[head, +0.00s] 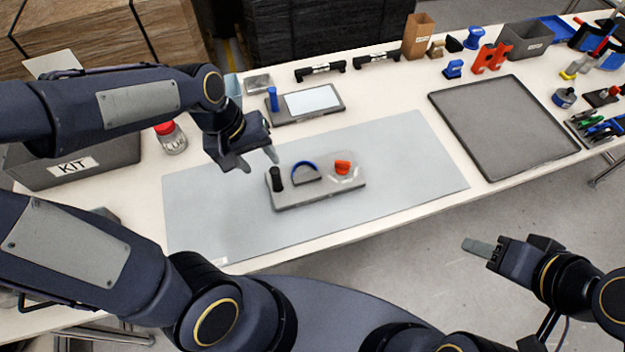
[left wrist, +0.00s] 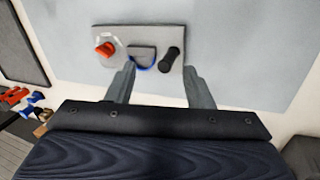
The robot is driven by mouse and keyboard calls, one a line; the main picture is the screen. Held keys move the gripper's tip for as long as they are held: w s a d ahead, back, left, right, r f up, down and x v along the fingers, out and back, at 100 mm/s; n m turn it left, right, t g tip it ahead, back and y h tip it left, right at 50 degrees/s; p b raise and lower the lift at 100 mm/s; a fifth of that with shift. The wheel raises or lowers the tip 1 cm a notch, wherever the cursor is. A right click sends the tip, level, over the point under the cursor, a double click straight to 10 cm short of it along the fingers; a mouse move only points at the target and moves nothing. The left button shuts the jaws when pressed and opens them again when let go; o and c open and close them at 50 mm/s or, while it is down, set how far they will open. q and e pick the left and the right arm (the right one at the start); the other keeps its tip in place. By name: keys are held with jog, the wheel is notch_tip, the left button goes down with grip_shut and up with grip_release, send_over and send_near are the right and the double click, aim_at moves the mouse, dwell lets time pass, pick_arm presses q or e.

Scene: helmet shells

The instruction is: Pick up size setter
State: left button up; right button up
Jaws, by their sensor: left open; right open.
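A grey holder (head: 318,192) lies on the blue-grey mat and carries a black upright cylinder (head: 277,180), a blue band (head: 306,168) arched over a grey block, and an orange-red piece (head: 343,167) by a clear shell. I cannot tell for sure which is the size setter. My left gripper (head: 260,162) is open and empty, above the holder's left end. In the left wrist view its open fingers (left wrist: 160,70) point toward the holder (left wrist: 115,35), with the black cylinder (left wrist: 171,60) and the blue band (left wrist: 142,58) between or just beyond them. My right gripper (head: 480,248) is open and empty, off the table's front edge.
The mat (head: 410,150) is otherwise clear. A dark grey tray (head: 505,125) lies to the right. A grey stand with a white plate (head: 312,100) and blue cylinder is behind. A red-lidded jar (head: 172,145) and the KIT bin (head: 75,168) are left. Tools and boxes line the back right.

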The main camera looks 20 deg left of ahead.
aim_at(275, 170)
pick_arm(q)
jog(key=w+f+y, duration=0.1)
jog(key=w+f, duration=0.1)
jog(key=w+f+n+g+y, duration=0.1)
jog(key=f, duration=0.2)
jog(key=w+f+y, duration=0.1)
jog(key=w+f, duration=0.1)
jog(key=shift+w+a+f+n+g+b, duration=0.15)
jog(key=shift+w+n+g+b, duration=0.15)
jog(key=shift+b, duration=0.05)
jog(key=f, duration=0.7)
jog(key=shift+w+d+f, duration=0.15)
jog(key=shift+d+f, duration=0.15)
jog(key=shift+f, duration=0.05)
jog(key=shift+c, duration=0.5)
grip_shut()
